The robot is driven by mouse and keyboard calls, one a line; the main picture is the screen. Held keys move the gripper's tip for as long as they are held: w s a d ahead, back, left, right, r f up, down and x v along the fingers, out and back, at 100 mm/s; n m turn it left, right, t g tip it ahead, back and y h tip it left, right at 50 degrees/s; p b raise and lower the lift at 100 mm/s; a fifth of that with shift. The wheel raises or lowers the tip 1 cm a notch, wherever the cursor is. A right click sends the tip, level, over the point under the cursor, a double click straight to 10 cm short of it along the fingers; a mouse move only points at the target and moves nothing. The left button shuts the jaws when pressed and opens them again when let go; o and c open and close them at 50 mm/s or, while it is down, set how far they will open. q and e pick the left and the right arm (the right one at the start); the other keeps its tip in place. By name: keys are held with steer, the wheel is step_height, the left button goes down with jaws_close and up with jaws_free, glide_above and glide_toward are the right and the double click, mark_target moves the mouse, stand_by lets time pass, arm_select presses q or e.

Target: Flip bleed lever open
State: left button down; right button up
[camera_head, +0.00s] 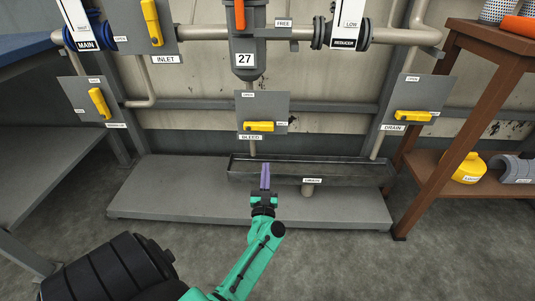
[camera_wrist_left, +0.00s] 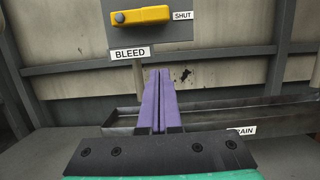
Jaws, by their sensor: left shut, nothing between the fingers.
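The yellow bleed lever (camera_head: 259,127) lies horizontal on a grey plate (camera_head: 263,105) under the tank marked 27, pointing at the SHUT label. A BLEED label (camera_head: 249,137) is just below it. In the left wrist view the lever (camera_wrist_left: 142,16) is at the top, above and slightly left of the fingers. My left gripper (camera_head: 265,166), with purple fingers, is shut and empty, below the lever and apart from it. Its fingers (camera_wrist_left: 160,75) point up side by side in the wrist view. My right gripper is not in view.
A drain trough (camera_head: 350,172) runs below the plate, close to my left gripper. Other yellow levers are the inlet (camera_head: 152,22), one at left (camera_head: 99,103) and the drain (camera_head: 412,116). A brown shelf (camera_head: 450,110) stands at right. Space before the bleed plate looks clear.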

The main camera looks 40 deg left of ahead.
mark_target(259, 126)
arm_select(q)
steer(key=w+a+r, duration=0.5)
steer(key=w+r, duration=0.1)
steer(key=shift+w+p, duration=0.3)
steer(key=shift+w, duration=0.1)
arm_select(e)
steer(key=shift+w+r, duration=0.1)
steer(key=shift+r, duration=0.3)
arm_select(q)
steer(key=shift+a, duration=0.1)
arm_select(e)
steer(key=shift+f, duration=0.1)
arm_select(q)
steer(key=shift+r, duration=0.1)
steer(key=shift+r+n, duration=0.2)
steer(key=shift+n, duration=0.4)
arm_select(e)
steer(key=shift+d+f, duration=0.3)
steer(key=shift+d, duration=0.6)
